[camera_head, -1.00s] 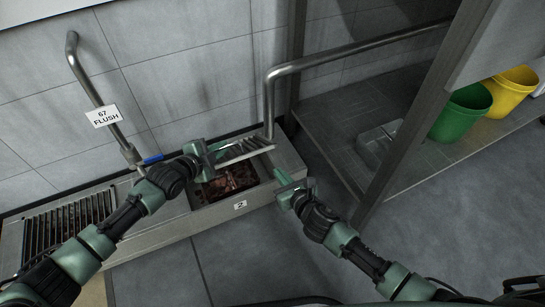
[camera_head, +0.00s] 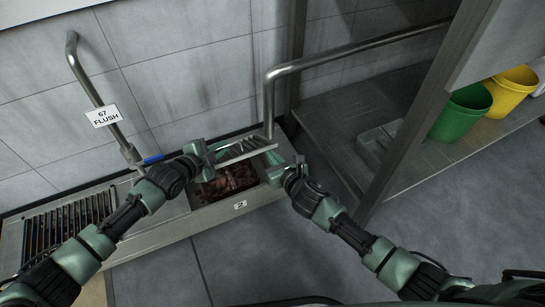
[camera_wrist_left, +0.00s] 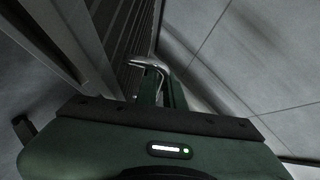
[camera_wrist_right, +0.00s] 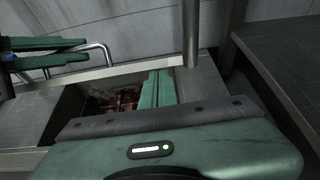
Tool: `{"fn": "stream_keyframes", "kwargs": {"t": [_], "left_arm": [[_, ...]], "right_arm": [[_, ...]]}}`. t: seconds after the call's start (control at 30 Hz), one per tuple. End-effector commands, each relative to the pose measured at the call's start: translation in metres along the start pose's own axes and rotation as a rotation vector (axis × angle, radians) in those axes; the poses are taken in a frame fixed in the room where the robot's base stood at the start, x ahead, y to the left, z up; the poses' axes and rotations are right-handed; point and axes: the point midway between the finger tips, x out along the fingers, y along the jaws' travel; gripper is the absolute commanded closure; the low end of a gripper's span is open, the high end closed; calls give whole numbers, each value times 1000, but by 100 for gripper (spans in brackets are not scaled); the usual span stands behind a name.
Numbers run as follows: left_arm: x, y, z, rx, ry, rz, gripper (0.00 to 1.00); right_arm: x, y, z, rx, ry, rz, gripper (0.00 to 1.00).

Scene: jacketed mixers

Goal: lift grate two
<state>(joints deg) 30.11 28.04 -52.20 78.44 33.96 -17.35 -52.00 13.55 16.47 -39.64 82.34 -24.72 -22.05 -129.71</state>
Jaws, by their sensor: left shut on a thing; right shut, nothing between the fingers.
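Grate two (camera_head: 246,150) is a slatted metal grate, raised and tilted at the back of the open drain pit (camera_head: 197,198) marked by a "2" label (camera_head: 240,205). My left gripper (camera_head: 218,151) is shut on its bent metal handle (camera_wrist_left: 150,62); the handle also shows in the right wrist view (camera_wrist_right: 99,48). My right gripper (camera_head: 272,160) is shut and empty over the right side of the pit, close to the grate's lower edge. Its shut fingers show in the right wrist view (camera_wrist_right: 157,88); I cannot tell whether they touch the grate. Dark reddish-brown matter lies in the pit (camera_head: 229,181).
Another slatted grate (camera_head: 70,222) lies in the channel at left. A bent pipe with a "67 FLUSH" tag (camera_head: 103,115) and blue grip stands behind. A steel pipe (camera_head: 269,105) rises by the pit's back right corner. Green (camera_head: 461,113) and yellow (camera_head: 510,90) buckets stand right.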

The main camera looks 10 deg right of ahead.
Motion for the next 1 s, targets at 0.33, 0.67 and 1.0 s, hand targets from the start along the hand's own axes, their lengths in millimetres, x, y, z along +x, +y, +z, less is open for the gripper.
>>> {"fn": "stream_keyframes", "kwargs": {"t": [0.33, 0.67, 1.0], "left_arm": [[0, 3, -1, -2, 1, 5, 100], [0, 5, -1, -3, 1, 9, 70], [-41, 7, 2, -1, -3, 13, 70]], "right_arm": [[2, -1, 15, 0, -11, -1, 100], [2, -2, 18, 0, -15, -1, 100], [2, -2, 18, 0, -16, -1, 100]]}}
